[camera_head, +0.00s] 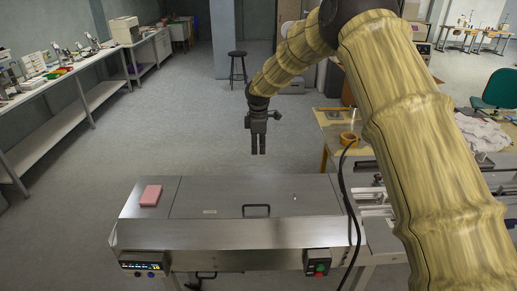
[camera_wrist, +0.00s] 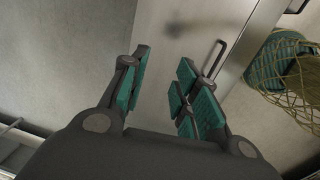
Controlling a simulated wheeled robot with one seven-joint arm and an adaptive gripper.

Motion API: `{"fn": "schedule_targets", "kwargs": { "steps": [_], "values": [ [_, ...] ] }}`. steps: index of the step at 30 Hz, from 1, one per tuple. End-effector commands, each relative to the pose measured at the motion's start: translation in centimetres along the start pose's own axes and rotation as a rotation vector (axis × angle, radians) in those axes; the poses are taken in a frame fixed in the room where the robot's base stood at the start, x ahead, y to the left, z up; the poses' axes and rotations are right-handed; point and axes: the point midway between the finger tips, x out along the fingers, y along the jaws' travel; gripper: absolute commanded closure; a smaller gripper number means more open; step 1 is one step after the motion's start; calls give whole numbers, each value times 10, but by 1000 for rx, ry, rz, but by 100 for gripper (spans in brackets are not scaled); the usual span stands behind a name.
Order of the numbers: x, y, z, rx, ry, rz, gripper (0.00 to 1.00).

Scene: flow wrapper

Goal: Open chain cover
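The chain cover (camera_head: 225,192) is a flat stainless steel lid on top of the flow wrapper, and it lies closed. Its dark bar handle (camera_head: 256,210) is near the lid's front edge. My gripper (camera_head: 258,153) points down and appears above the machine's far edge in the head view, apart from the handle. In the wrist view my gripper (camera_wrist: 160,80) has its green-padded fingers spread with nothing between them. The handle also shows in the wrist view (camera_wrist: 216,58), beyond the right-hand finger. The cover (camera_wrist: 180,40) fills the area behind the fingers there.
A pink block (camera_head: 151,195) lies on the machine's top at the left. A control panel (camera_head: 143,265) and a switch box (camera_head: 318,262) are on the front. A black cable (camera_head: 346,200) hangs at the right. A table with tape (camera_head: 348,138) stands behind right.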

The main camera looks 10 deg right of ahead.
Motion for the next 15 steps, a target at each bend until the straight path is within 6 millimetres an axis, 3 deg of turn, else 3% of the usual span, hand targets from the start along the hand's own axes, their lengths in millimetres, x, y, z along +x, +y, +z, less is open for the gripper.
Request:
{"fn": "schedule_targets", "kwargs": {
  "steps": [15],
  "values": [
    [-83,6,1,0,0,-8,70]
  ]
}}
